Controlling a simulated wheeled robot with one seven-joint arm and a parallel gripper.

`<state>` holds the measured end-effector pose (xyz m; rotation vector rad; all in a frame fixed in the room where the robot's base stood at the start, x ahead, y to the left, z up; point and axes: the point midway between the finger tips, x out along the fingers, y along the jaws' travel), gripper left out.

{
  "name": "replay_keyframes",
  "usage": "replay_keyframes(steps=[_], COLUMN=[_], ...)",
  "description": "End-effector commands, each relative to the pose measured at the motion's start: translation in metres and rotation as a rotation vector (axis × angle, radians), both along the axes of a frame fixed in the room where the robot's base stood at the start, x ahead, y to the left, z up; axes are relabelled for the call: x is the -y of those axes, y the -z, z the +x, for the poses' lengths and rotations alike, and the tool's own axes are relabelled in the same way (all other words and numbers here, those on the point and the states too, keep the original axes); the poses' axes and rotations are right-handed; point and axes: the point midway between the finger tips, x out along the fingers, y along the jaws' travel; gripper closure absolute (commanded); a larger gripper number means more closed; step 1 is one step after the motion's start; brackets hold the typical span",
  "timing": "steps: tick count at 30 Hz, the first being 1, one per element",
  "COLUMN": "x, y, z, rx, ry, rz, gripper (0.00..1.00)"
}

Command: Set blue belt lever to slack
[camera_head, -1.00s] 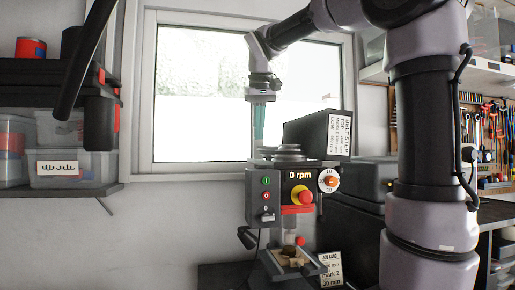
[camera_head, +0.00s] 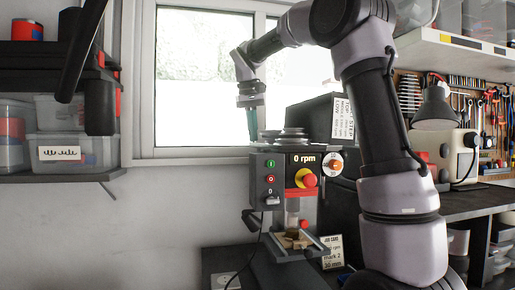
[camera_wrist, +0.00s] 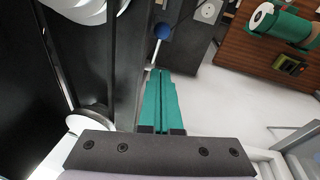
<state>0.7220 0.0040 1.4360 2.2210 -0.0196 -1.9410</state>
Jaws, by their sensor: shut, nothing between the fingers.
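The blue belt lever (camera_wrist: 162,31) shows in the wrist view as a blue ball knob on a thin metal rod, beside the dark machine housing. My gripper (camera_wrist: 159,71) has teal fingers pressed together and empty. Their tips are close to the lower part of the rod, below the knob in the picture; I cannot tell whether they touch it. In the head view my gripper (camera_head: 253,138) points down at the left rear of the drill press (camera_head: 283,195), beside its stacked pulleys (camera_head: 284,136). The lever cannot be made out in the head view.
Belts and pulleys (camera_wrist: 92,118) lie left of my fingers in the wrist view. A dark open cover with a belt-step label (camera_head: 343,118) stands right of the pulleys. The window (camera_head: 200,75) is behind. A shelf with bins (camera_head: 75,151) is at far left.

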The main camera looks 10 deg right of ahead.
Motion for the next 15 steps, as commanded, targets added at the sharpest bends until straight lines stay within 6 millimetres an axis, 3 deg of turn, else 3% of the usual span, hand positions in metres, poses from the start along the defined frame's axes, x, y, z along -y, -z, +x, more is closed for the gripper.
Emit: replay_keyframes(steps=[6, 15], x=[0.006, 0.01], y=[0.032, 0.046], z=[-0.012, -0.022], rx=[0.0, 0.001], ry=[0.0, 0.0], rz=[0.0, 0.0], gripper=[1.0, 1.0])
